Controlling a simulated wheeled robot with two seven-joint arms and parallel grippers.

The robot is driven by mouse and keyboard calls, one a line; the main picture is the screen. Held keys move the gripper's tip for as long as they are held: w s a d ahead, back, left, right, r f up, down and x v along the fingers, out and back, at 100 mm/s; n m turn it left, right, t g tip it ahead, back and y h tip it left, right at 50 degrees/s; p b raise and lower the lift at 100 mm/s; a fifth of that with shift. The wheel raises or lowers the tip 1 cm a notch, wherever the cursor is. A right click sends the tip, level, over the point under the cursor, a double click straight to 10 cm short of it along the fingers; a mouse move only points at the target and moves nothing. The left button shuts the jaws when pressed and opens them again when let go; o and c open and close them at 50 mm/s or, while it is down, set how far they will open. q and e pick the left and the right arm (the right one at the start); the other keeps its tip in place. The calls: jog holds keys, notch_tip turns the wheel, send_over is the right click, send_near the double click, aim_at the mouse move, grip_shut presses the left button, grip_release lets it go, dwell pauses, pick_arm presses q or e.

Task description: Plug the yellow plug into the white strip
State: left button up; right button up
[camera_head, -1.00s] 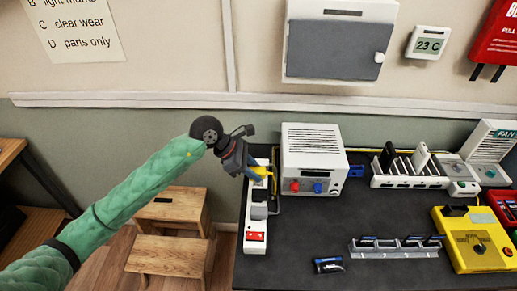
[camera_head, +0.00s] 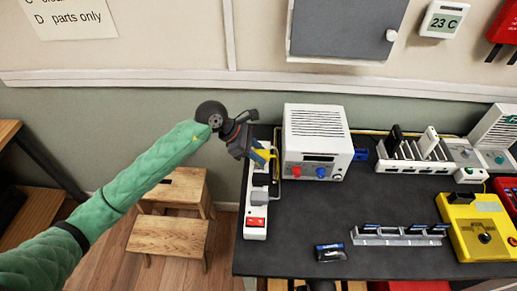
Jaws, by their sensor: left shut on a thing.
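The white strip (camera_head: 257,205) lies along the left edge of the dark table, with a red switch (camera_head: 256,222) at its near end and a grey plug (camera_head: 260,194) seated in it. My left gripper (camera_head: 259,154) is over the far part of the strip, shut on the yellow plug (camera_head: 264,156). The plug is partly hidden by the fingers. I cannot tell whether its pins touch the strip's sockets. My right gripper is not in view.
A white power supply (camera_head: 318,140) stands just right of the strip. A blue-black battery (camera_head: 330,252) and a grey battery holder (camera_head: 400,238) lie nearer the front. A yellow tester (camera_head: 478,232) sits at right. A wooden step stool (camera_head: 170,235) stands on the floor at left.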

pick_arm(q)
jog(key=shift+f, duration=0.1)
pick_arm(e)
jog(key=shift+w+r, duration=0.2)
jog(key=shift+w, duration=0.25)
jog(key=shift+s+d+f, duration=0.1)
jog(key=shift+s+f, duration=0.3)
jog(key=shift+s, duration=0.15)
pick_arm(q)
jog(key=shift+b, duration=0.45)
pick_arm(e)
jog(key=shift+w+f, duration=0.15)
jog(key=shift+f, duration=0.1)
